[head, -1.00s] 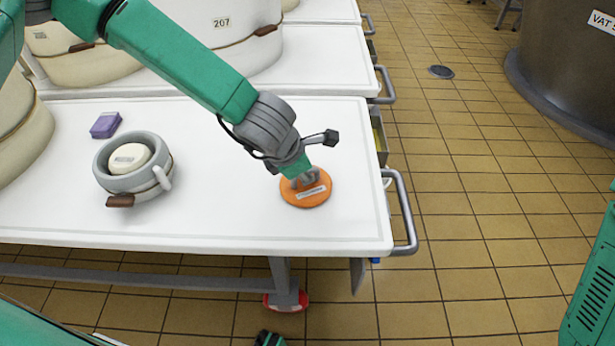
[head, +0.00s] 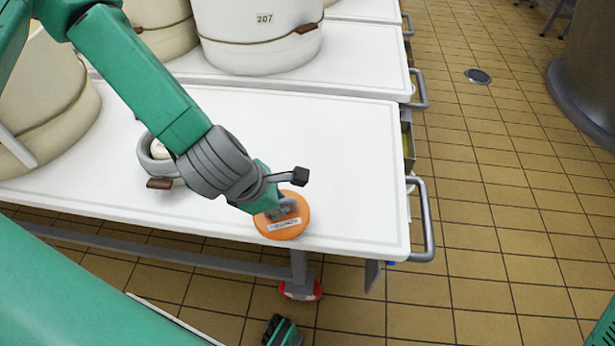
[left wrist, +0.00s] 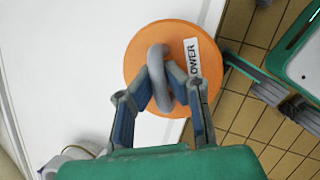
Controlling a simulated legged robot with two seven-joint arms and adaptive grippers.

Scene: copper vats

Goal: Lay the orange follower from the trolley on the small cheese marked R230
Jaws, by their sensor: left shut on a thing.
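The orange follower (head: 283,228), a disc with a white label, is over the white trolley top near its front edge. My left gripper (head: 280,208) is shut on its grey loop handle, which also shows in the left wrist view (left wrist: 160,82). I cannot tell exactly how far the disc is above the top. A small white cheese (head: 159,150) sits in a grey ring mould (head: 145,157) to the left, mostly hidden by my left arm; no R230 mark is readable. A dark part at the bottom of the head view, possibly my right gripper (head: 283,331), has unclear fingers.
Large pale cheese moulds stand at the left and back, one marked 207 (head: 262,38). The trolley top (head: 345,165) is clear right of the follower. A grey push handle (head: 428,222) sticks out at its right end. Tiled floor and a vat (head: 590,85) lie to the right.

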